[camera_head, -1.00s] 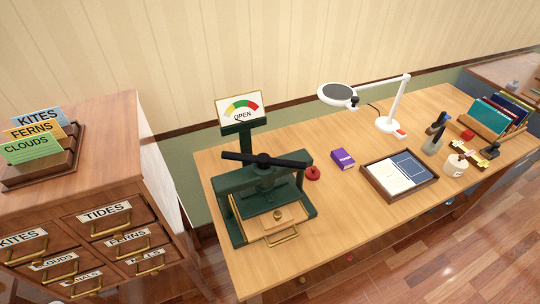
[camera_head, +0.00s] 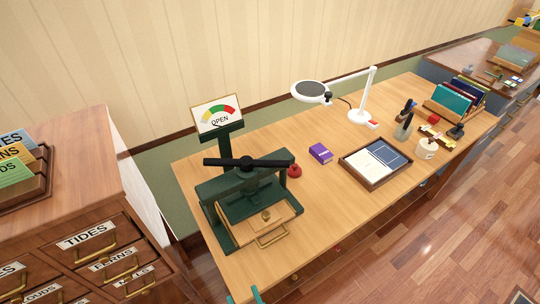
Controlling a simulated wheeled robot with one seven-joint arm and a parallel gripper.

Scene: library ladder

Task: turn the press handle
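The press (camera_head: 209,190) is a dark green frame on the near left end of the wooden desk. Its handle (camera_head: 226,162) is a black bar lying across the top, with a round hub in the middle. A sign (camera_head: 217,116) on a post behind it has a coloured dial and reads OPEN. A wooden tray with a brass pull (camera_head: 272,238) sits in the press's lower front. A small teal piece at the bottom edge, below the desk's front left corner, may be part of my gripper; its fingers cannot be made out.
A red round object (camera_head: 294,171) and a purple box (camera_head: 320,153) lie right of the press. A white lamp (camera_head: 362,115) and a wooden tray of cards (camera_head: 345,163) stand farther right. A drawer cabinet (camera_head: 75,180) stands to the left. Wooden floor (camera_head: 430,220) is clear at right.

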